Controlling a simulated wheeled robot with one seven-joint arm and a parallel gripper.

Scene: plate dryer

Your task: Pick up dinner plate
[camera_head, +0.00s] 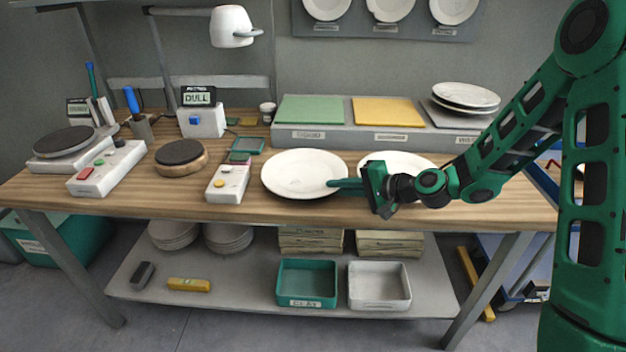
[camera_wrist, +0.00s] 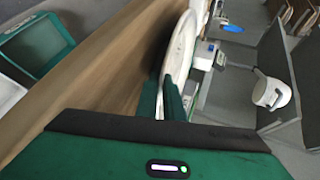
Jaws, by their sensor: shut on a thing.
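A white dinner plate (camera_head: 302,174) is at the middle of the wooden bench. My gripper (camera_head: 338,185) reaches it from the right and is shut on its right rim. In the wrist view the plate (camera_wrist: 182,48) shows edge-on, with its rim between the two green fingers of my gripper (camera_wrist: 164,92). I cannot tell whether the plate touches the bench top or is a little above it. A second white plate (camera_head: 397,162) lies just to the right, partly hidden behind my gripper.
Behind the plates stands a grey ledge with a green pad (camera_head: 311,109), a yellow pad (camera_head: 388,112) and stacked plates (camera_head: 467,96). Left of the held plate are a button box (camera_head: 229,183) and a round wooden stand (camera_head: 181,158). A lamp (camera_head: 231,27) hangs above.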

